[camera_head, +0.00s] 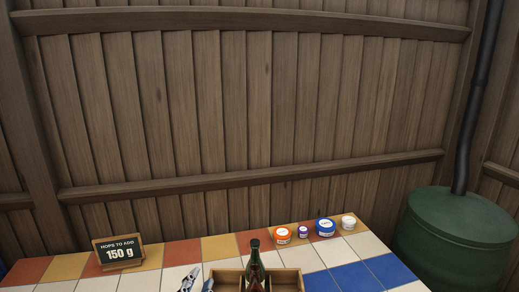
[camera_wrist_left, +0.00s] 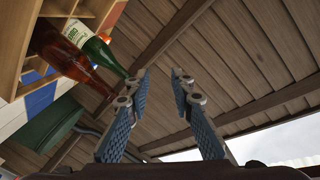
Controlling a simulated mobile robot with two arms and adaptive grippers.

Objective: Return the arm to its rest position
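My left gripper (camera_head: 198,280) shows at the bottom edge of the head view, left of the wooden crate. In the left wrist view its two fingers (camera_wrist_left: 160,74) stand apart with nothing between them. A dark green bottle (camera_head: 254,270) stands in the crate; a green bottle with a pale label (camera_wrist_left: 92,42) and a brown bottle (camera_wrist_left: 72,62) show at the upper left of the wrist view, apart from the fingers. My right gripper is in neither view.
The wooden crate (camera_head: 228,275) sits at the front of the tiled table (camera_head: 160,252). A sign reading 150 g (camera_head: 119,252) stands left. Tubs with orange (camera_head: 281,236), purple (camera_head: 303,232), blue (camera_head: 325,228) and white (camera_head: 348,222) lids line the back right. A green barrel (camera_head: 455,240) stands right; a fence is behind.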

